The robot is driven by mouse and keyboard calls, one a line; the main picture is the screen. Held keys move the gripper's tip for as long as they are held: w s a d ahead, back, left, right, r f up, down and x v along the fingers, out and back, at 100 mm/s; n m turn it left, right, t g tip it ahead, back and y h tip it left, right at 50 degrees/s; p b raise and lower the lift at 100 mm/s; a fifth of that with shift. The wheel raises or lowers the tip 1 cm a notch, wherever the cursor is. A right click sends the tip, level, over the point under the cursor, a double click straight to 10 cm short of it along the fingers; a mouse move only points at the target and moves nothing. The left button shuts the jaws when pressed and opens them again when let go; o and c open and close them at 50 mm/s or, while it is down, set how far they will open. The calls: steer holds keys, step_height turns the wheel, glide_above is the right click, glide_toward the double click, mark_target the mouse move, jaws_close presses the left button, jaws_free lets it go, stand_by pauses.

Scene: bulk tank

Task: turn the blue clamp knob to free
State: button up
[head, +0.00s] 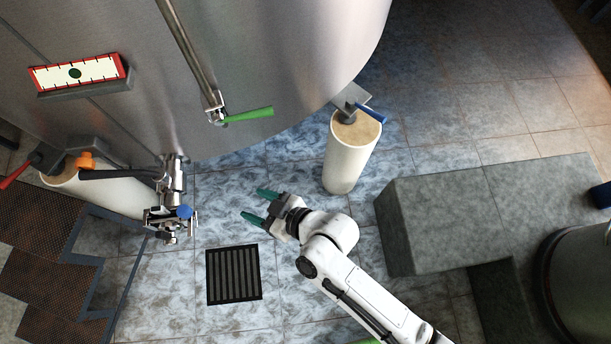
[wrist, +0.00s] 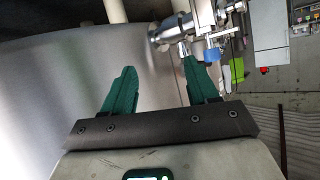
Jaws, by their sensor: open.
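The blue clamp knob (head: 185,212) sits on the metal clamp and valve fitting (head: 170,195) low on the tank's left side in the head view. The knob also shows in the wrist view (wrist: 211,56), up and right of centre, close to the right fingertip in the picture. My gripper (head: 262,206) has green fingers spread apart with nothing between them. In the head view it is to the right of the knob, with a clear gap. In the wrist view my gripper (wrist: 158,65) has the steel tank wall behind its left finger.
The steel tank (head: 270,60) fills the upper left, with a green-handled valve (head: 248,114) on its pipe. A cream leg (head: 350,155) and a grey block (head: 490,205) stand to the right. Perforated steps (head: 45,285) are at left. The floor around the drain grate (head: 233,274) is open.

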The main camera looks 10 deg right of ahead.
steer(key=s+d+f+m+g+h, duration=0.1)
steer(key=d+h, duration=0.3)
steer(key=d, duration=0.8)
steer(key=shift+d+m+g+b, duration=0.4)
steer(key=shift+m+g+b, duration=0.1)
steer(key=shift+m, duration=0.2)
